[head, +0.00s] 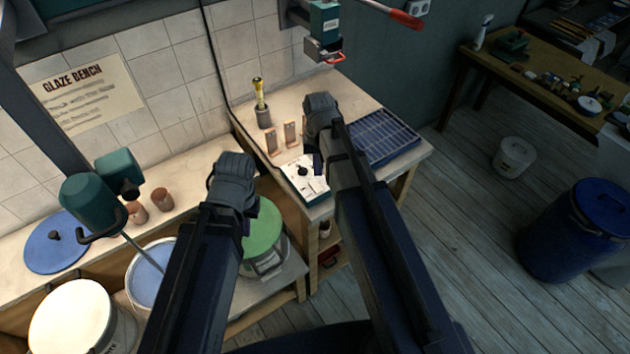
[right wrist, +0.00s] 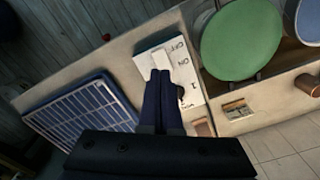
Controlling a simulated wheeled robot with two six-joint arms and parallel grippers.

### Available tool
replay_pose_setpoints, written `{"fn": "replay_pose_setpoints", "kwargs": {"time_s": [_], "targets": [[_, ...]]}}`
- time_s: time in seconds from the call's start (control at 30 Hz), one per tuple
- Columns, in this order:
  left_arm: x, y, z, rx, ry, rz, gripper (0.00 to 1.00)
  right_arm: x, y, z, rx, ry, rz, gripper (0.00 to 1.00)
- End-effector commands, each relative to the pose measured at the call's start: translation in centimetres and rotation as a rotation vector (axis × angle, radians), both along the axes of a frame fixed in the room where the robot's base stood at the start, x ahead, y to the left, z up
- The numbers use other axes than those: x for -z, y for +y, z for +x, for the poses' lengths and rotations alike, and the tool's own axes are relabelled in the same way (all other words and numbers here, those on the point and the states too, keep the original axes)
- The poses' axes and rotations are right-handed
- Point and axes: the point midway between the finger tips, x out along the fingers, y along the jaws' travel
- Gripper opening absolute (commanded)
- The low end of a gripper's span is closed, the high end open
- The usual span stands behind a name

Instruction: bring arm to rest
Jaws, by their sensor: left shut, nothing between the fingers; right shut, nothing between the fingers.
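My left gripper (head: 233,182) is at the end of my left arm, over the space between the glaze bench and the green-lidded bucket. Its fingertips are largely hidden, and I see nothing held in it. My right gripper (head: 317,163) is above the worktable's front part, by a white switch box. In the right wrist view its dark blue fingers (right wrist: 161,85) are shut, with nothing between them. They overlap the white switch box (right wrist: 151,56), which has ON/OFF lettering and a dark knob. I cannot tell whether they touch it.
A blue gridded panel (head: 382,137) lies right of my right gripper. Copper-coloured plates (head: 291,134) and a holder with a yellow-topped tool (head: 262,105) stand behind. A green-lidded bucket (head: 262,232) and open blue glaze bucket (head: 152,272) are at left.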

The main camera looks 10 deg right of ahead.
Motion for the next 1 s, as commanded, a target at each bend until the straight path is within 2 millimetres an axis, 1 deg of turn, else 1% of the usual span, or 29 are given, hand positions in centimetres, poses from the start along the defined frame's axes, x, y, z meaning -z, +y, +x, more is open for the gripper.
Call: {"fn": "replay_pose_setpoints", "kwargs": {"time_s": [0.03, 0.27, 0.33, 0.37, 0.43, 0.47, 0.5, 0.6, 0.7, 0.8, 0.83, 1.0], "targets": [[-0.4, 0.0, 0.0, 0.000, 0.000, 0.000, 0.00, -0.3, 0.0, 0.0, 0.000, 0.000, 0.000, 0.00], [-0.2, 0.0, 0.0, 0.000, 0.000, 0.000, 0.00, -0.2, 0.0, 0.0, 0.000, 0.000, 0.000, 0.00], [0.0, 0.0, 0.0, 0.000, 0.000, 0.000, 0.00, 0.0, 0.5, -0.5, -0.014, 0.001, -0.002, 0.00], [0.1, 0.0, 0.0, 0.000, 0.000, 0.000, 0.00, 0.1, 0.9, -1.0, -0.030, 0.003, -0.005, 0.00], [0.7, 0.0, 0.0, 0.000, 0.000, 0.000, 0.00, 0.7, 2.8, -3.1, -0.095, 0.010, -0.016, 0.00], [1.0, 0.0, 0.0, 0.000, 0.000, 0.000, 0.00, 1.0, 3.7, -4.2, -0.133, 0.014, -0.023, 0.00], [1.4, 0.0, 0.0, 0.000, 0.000, 0.000, 0.00, 1.4, 5.0, -5.8, -0.186, 0.019, -0.034, 0.00], [2.2, 0.0, 0.0, -0.001, 0.000, 0.000, 0.00, 2.1, 7.5, -9.4, -0.313, 0.033, -0.059, 0.00], [2.7, 0.0, 0.0, -0.001, 0.000, 0.000, 0.00, 2.6, 9.2, -12.2, -0.415, 0.042, -0.080, 0.00], [2.9, 0.0, 0.0, -0.001, 0.000, 0.000, 0.00, 2.8, 10.1, -13.8, -0.479, 0.048, -0.094, 0.00], [3.0, 0.0, 0.0, -0.001, 0.000, 0.000, 0.00, 2.8, 10.2, -14.1, -0.491, 0.049, -0.097, 0.00], [2.9, 0.0, 0.0, -0.001, 0.000, 0.000, 0.00, 2.8, 10.5, -14.4, -0.510, 0.052, -0.102, 0.00]]}}
